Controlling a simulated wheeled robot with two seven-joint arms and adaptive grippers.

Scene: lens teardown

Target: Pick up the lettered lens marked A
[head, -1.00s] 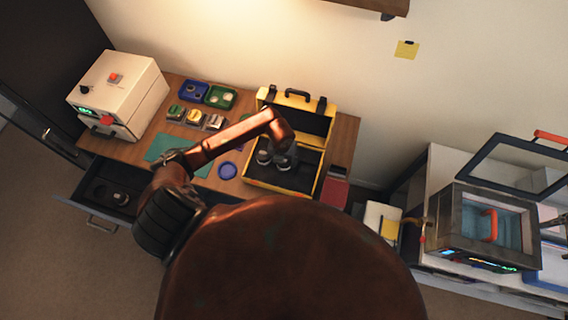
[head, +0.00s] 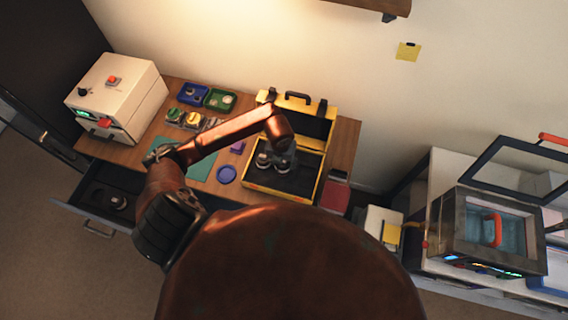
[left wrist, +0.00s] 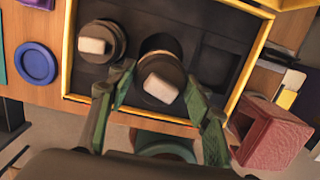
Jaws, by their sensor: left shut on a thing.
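Two dark round lenses with pale blank-looking labels stand in the open yellow case (head: 314,192). In the left wrist view one lens (left wrist: 162,88) is between the two fingers of my left gripper (left wrist: 160,92), which is shut on it. The other lens (left wrist: 96,42) stands to its left, apart from the fingers. I cannot read a letter on either label, so I cannot tell which is A. In the head view my left gripper (head: 280,156) is low in the case, partly hiding the lenses. My right gripper is not in view.
A blue disc (head: 226,174) lies left of the case. A red block (left wrist: 272,130) stands just right of it. Blue (head: 193,93) and green (head: 220,99) trays and a white machine (head: 115,95) are farther left. A drawer (head: 100,200) is open at the table's front.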

